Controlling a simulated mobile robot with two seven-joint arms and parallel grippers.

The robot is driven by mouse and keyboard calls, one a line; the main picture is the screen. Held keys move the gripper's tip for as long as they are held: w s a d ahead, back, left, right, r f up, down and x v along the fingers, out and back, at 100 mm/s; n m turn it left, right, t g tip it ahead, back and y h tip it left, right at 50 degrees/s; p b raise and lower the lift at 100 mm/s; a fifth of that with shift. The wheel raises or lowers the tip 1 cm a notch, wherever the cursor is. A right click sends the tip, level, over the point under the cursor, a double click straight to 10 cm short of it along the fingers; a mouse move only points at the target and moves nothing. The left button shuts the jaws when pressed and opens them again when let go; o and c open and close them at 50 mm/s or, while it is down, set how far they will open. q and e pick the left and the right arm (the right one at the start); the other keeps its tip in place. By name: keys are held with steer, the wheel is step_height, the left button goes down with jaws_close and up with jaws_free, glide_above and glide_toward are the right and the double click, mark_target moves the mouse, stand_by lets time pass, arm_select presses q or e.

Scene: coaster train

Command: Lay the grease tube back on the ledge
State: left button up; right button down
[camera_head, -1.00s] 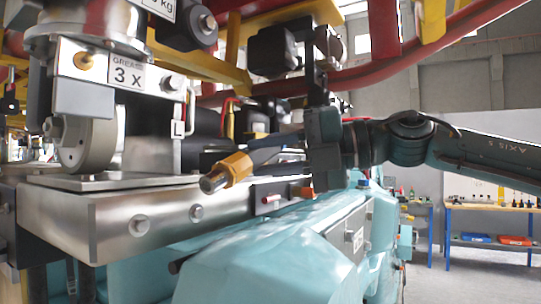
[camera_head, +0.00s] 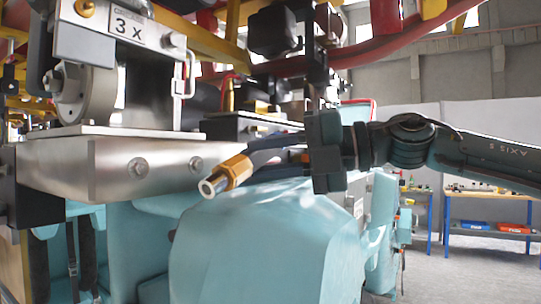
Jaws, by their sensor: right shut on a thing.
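The grease tube (camera_head: 228,175) is an orange-gold cylinder with a silver nozzle pointing down and to the left. My right gripper (camera_head: 250,158) comes in from the right, and its dark fingers are shut on the tube's rear part. The tube is tilted and shows in front of the gap between the steel block and the rounded teal body (camera_head: 270,235). I see no clear contact with either. A dark narrow shelf (camera_head: 232,126) lies behind the fingers, partly hidden by them; I cannot tell if it is the ledge. My left gripper is not in view.
A steel block (camera_head: 120,170) with bolts stands at the left, with a wheel and a "3 X" label (camera_head: 129,27) above it. Red and yellow beams cross overhead. Worktables (camera_head: 490,208) stand far right, with open floor before them.

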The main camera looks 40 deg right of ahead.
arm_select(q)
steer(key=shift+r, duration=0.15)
arm_select(e)
steer(key=c, duration=1.4)
jaws_free()
steer(key=o, duration=0.3)
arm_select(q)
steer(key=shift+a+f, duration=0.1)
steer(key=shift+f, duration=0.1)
arm_select(e)
steer(key=shift+o, duration=0.2)
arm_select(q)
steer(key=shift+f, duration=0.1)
arm_select(e)
steer(key=shift+s+d, duration=0.2)
steer(key=shift+s, duration=0.05)
arm_select(q)
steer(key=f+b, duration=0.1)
steer(key=b, duration=0.3)
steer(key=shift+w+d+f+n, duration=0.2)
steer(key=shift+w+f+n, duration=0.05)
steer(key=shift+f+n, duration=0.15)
arm_select(e)
steer(key=v, duration=1.2)
steer(key=shift+s+d, duration=0.2)
steer(key=shift+s, duration=0.05)
